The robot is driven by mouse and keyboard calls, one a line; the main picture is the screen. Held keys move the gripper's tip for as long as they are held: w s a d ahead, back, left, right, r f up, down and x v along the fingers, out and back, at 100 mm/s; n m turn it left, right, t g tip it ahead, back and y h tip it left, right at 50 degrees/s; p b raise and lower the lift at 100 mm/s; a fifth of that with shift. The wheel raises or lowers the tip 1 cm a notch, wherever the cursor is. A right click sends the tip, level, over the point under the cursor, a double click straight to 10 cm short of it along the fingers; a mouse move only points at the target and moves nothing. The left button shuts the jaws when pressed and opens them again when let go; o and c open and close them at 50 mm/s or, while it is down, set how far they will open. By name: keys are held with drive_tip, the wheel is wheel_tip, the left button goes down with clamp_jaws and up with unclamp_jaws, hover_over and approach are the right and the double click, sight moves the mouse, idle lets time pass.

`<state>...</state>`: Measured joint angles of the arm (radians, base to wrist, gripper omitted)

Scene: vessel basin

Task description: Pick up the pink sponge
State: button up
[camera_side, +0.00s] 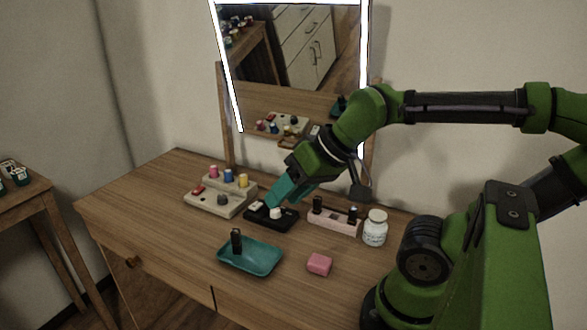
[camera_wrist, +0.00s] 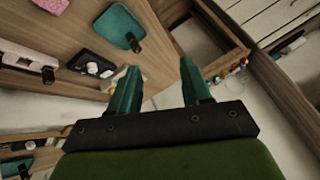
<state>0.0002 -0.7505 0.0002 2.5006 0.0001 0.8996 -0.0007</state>
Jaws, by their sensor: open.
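The pink sponge (camera_side: 319,264) is a small block lying on the wooden table, to the right of the teal tray and near the front edge in the side view. In the wrist view a pink block (camera_wrist: 52,4), cut off at the top left edge, looks like the same sponge. My gripper (camera_side: 276,198), with teal fingers, is over the black holder near the mirror, behind and left of the sponge. In the wrist view my fingers (camera_wrist: 160,65) are apart with nothing between them. Whether they touch the black holder cannot be told.
The teal tray (camera_side: 262,262) holds a dark upright item. The black holder (camera_side: 260,224), beige stand (camera_side: 215,207) with colored bottles, pink rack (camera_side: 345,228) and white jar (camera_side: 375,229) stand behind. The mirror (camera_side: 290,45) rises at the back. Bare table surrounds the sponge.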

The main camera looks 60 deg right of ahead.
drive_tip(key=o, duration=0.5)
drive_tip(key=shift+c, duration=0.2)
drive_tip(key=w+d+f+n+g+h, duration=0.1)
drive_tip(key=w+d+f+g, duration=0.35)
drive_tip(key=f+g, duration=0.2)
drive_tip(key=n+g+h, duration=0.1)
drive_tip(key=n+g, duration=0.3)
drive_tip(key=g, duration=0.1)
approach(322, 261)
drive_tip(key=x, duration=0.3)
drive_tip(key=shift+w+a+f, duration=0.1)
drive_tip(key=shift+a+f, duration=0.05)
drive_tip(key=shift+f, duration=0.25)
drive_tip(key=shift+d+x, duration=0.2)
drive_tip(key=shift+x, duration=2.45)
